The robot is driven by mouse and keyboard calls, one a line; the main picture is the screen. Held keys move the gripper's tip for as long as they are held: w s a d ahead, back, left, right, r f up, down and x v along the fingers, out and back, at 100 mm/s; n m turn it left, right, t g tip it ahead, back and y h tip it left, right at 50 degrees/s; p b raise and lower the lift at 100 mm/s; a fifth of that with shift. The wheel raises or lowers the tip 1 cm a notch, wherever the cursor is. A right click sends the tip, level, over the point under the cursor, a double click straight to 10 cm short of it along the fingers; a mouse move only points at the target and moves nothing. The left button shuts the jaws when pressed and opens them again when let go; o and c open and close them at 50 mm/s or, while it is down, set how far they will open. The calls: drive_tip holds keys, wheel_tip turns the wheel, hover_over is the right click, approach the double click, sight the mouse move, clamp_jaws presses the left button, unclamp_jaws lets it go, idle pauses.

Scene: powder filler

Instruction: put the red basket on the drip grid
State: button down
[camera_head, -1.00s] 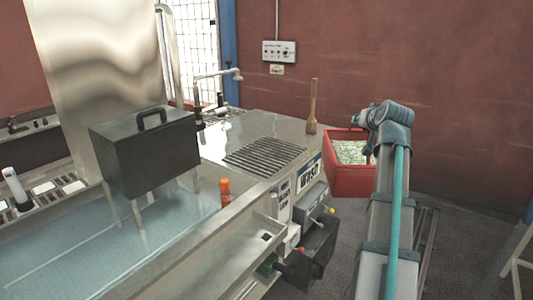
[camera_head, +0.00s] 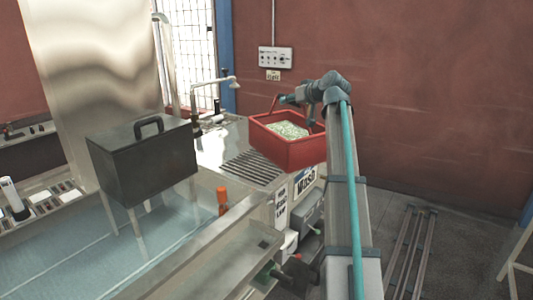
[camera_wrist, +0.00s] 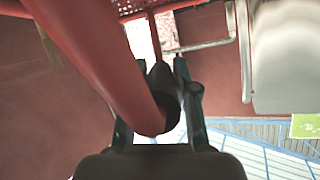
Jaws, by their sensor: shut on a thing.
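The red basket (camera_head: 305,153), full of pale green-white pieces, is up at counter height in the head view, over the right end of the steel counter. My gripper (camera_head: 282,100) is at the basket's far upper side. In the wrist view my gripper (camera_wrist: 158,112) is shut on a thick red bar of the basket (camera_wrist: 100,50), which runs between the fingers. A mesh part of the basket shows at the top.
A dark box with a handle (camera_head: 145,158) stands on legs over the water basin (camera_head: 60,250). An orange-topped bottle (camera_head: 222,198) stands at the basin's edge. A faucet (camera_head: 215,84) rises behind the counter. Floor rails (camera_head: 412,245) lie to the right.

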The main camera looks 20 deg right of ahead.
drive_tip(key=p+x, duration=0.1)
drive_tip(key=x, duration=0.2)
drive_tip(key=p+x, duration=0.1)
drive_tip(key=x, duration=0.2)
drive_tip(key=d+p+x, duration=0.1)
drive_tip(key=x, duration=0.2)
drive_tip(key=shift+w+a, duration=0.15)
drive_tip(key=shift+w, duration=0.4)
drive_tip(key=p, duration=0.1)
hover_over(270, 123)
drive_tip(key=f, duration=0.2)
drive_tip(key=s+f, duration=0.1)
drive_tip(key=f, duration=0.1)
drive_tip(key=shift+f, duration=0.2)
drive_tip(key=shift+w+f+p, duration=0.3)
drive_tip(key=shift+w+f, duration=0.25)
drive_tip(key=shift+f, duration=0.1)
drive_tip(key=shift+w+f+p, duration=0.2)
drive_tip(key=shift+f+p, duration=0.25)
drive_tip(key=shift+f, duration=1.35)
drive_tip(key=c, duration=0.9)
unclamp_jaws()
drive_tip(key=shift+f, duration=0.1)
drive_tip(key=shift+s, duration=0.1)
drive_tip(key=b+v, duration=0.3)
drive_tip(key=v, duration=0.9)
